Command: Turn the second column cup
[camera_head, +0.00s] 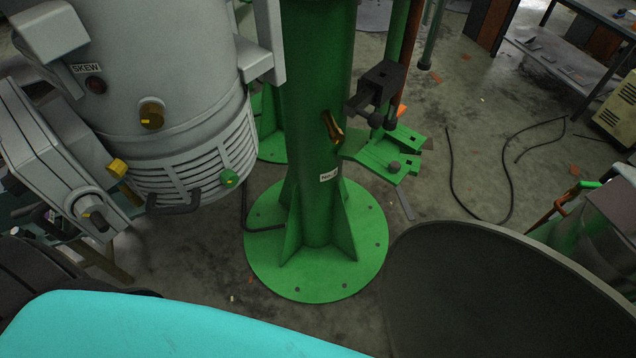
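A green column (318,60) stands upright near the centre on a round bolted base plate (348,275) with triangular ribs. A small white label (328,175) is on the column; its text is too small to read surely. Above the label, a small brass-coloured fitting (334,128), possibly the column cup, sits tilted on the column's right face. I cannot make out its finer shape. Neither of my grippers shows in the head view, and nothing is seen touching the fitting.
A large grey vessel (185,60) labelled SKEW, with knobs and a handle, stands left of the column. A green bracket (385,155) and dark block (380,82) project right. A dark rounded surface (480,295) fills the lower right. Cables (508,175) lie on the open floor.

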